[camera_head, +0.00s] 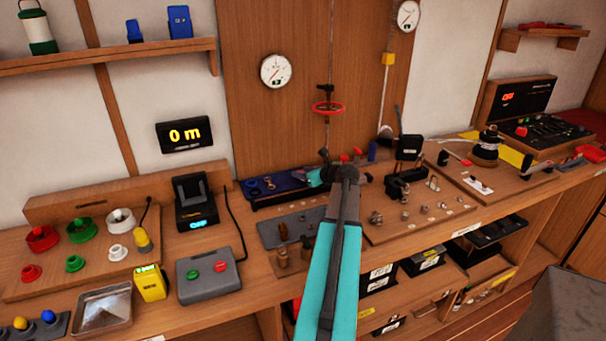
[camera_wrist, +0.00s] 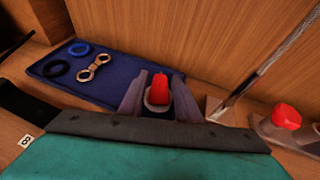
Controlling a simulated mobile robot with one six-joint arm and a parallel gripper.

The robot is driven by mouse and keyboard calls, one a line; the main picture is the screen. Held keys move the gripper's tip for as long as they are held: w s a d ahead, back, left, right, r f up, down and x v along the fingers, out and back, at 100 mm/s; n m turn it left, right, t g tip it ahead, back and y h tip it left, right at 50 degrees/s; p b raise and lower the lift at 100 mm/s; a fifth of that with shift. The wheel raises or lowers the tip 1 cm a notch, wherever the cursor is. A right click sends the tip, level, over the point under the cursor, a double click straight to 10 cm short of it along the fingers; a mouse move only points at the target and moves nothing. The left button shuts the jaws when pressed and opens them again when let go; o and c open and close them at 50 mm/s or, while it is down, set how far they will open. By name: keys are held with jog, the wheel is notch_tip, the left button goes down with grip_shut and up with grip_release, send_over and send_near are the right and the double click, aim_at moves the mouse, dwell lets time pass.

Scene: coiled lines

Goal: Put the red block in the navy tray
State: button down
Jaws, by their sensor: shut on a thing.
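The navy tray (camera_head: 290,193) lies on the bench against the wooden back panel; it also shows in the wrist view (camera_wrist: 120,92). My gripper (camera_wrist: 158,97) is over the right part of the tray in the wrist view. Its two fingers are shut on the red block (camera_wrist: 160,86), which stands up between them with a pale rounded piece around its lower part. I cannot tell whether the block's underside touches the tray. In the head view my gripper (camera_head: 340,176) is at the tray's right end and the held block is not clearly visible.
In the tray's left part lie a blue ring (camera_wrist: 79,49), a black ring (camera_wrist: 56,70) and a metal figure-eight (camera_wrist: 94,67). Right of the gripper is a slanted metal bar (camera_wrist: 265,68) and another red-topped piece (camera_wrist: 286,116). A red handwheel (camera_head: 327,108) hangs above the bench.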

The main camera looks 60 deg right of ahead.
jog(key=shift+f, duration=0.25)
jog(key=shift+f, duration=0.15)
jog(key=c, duration=1.6)
grip_release()
jog(key=shift+r, duration=0.2)
jog(key=b+v, duration=0.2)
jog(key=v, duration=1)
jog(key=shift+s+d, duration=0.1)
jog(key=shift+f, duration=0.15)
